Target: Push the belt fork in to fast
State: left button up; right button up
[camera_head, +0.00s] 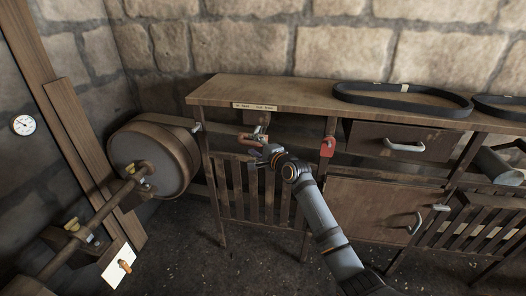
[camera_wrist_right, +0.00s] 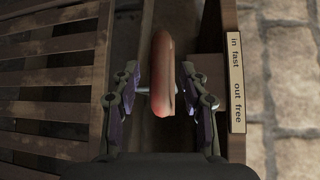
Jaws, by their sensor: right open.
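The belt fork's handle (camera_head: 248,137) is a reddish-brown bar under the front edge of the wooden bench, below the label (camera_head: 255,106). In the right wrist view the handle (camera_wrist_right: 162,72) lies between the two fingers of my right gripper (camera_wrist_right: 158,92), with a gap on each side. The right gripper (camera_head: 268,149) is open and holds nothing. The label also shows in the wrist view (camera_wrist_right: 236,82) and reads "in fast" and "out free". The rest of the fork is hidden under the bench. My left gripper is not in view.
A large drum pulley (camera_head: 152,160) on a shaft stands at the left. A red tag-like part (camera_head: 327,147) hangs on the bench leg right of my gripper. Black belts (camera_head: 402,101) lie on the bench top (camera_head: 290,97). A slatted panel (camera_head: 262,195) stands below the handle.

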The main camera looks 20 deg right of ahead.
jog(key=v, duration=0.9)
jog(key=s+d+f+n+g+h+p, duration=0.15)
jog(key=s+f, duration=0.25)
jog(key=f, duration=0.7)
jog(key=s+d+f+n+g+h+p, duration=0.1)
jog(key=s+d+f+n+g+p, duration=0.2)
jog(key=f, duration=0.9)
jog(key=s+d+f+n+g+h+p, duration=0.1)
jog(key=s+d+f+n+g, duration=0.3)
jog(key=f, duration=0.7)
jog(key=s+a+f+n+g+p, duration=0.1)
jog(key=s+f, duration=0.6)
jog(key=s, duration=0.2)
jog(key=s+a+f+n+g+p, duration=0.1)
jog(key=s+a+f+n, duration=0.1)
jog(key=s+f, duration=0.6)
jog(key=s+a+f+n+g+p, duration=0.1)
jog(key=s+a+f+n+g, duration=0.1)
jog(key=s, duration=1.1)
jog(key=s+a+f+n+g+p, duration=0.1)
jog(key=s+a+f+n+g, duration=0.1)
jog(key=s, duration=1.1)
jog(key=shift+a+f+n, duration=0.45)
jog(key=shift+f+n, duration=0.4)
jog(key=shift+n, duration=0.3)
